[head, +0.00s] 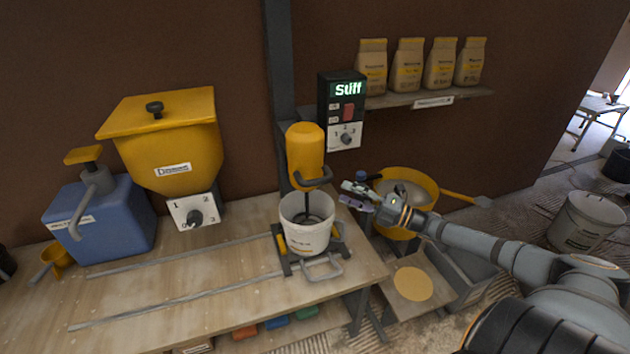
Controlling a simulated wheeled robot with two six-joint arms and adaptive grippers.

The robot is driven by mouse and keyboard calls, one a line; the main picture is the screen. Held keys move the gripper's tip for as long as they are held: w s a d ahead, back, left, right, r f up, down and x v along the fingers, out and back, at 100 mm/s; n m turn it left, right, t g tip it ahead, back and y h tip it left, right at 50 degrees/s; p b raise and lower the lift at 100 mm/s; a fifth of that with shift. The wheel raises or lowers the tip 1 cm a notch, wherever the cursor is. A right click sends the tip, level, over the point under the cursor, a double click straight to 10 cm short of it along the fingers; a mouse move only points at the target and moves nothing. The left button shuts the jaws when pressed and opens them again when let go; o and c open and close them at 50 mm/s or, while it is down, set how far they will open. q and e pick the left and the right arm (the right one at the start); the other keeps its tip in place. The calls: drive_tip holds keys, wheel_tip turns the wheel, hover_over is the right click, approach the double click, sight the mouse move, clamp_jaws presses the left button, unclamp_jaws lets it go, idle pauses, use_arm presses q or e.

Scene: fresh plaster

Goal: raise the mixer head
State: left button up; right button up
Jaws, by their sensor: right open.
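The yellow mixer head (305,153) is on the dark vertical column (279,90) behind the bench. A dark handle (314,179) sticks out at its lower front. Its shaft reaches down into a white bucket (306,236), which stands in a dark cradle on the bench; the shaft's lower end is hidden in the bucket. My right gripper (352,194) is open and empty, just right of the bucket and the handle, apart from the handle. My left gripper is not in view.
A control box (345,85) reading "Stiff" is right of the column. A yellow hopper (172,150) and blue tank (110,222) stand at left. A yellow tub (428,190) sits behind my right gripper. Paper bags (407,66) fill a shelf. The front bench (190,290) is mostly clear between rails.

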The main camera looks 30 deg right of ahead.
sight(319, 183)
drive_tip(key=b+x, duration=0.1)
drive_tip(key=x, duration=0.2)
drive_tip(key=b+x, duration=0.2)
drive_tip(key=x, duration=0.1)
drive_tip(key=b+x, duration=0.2)
drive_tip(key=x, duration=0.1)
drive_tip(key=shift+w+d+f, duration=0.1)
drive_tip(key=shift+f, duration=0.15)
drive_tip(key=shift+w+r, duration=0.1)
drive_tip(key=shift+w, duration=0.2)
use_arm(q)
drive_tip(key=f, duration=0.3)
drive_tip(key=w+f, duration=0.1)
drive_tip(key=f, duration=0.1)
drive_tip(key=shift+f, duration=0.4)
use_arm(e)
clamp_jaws()
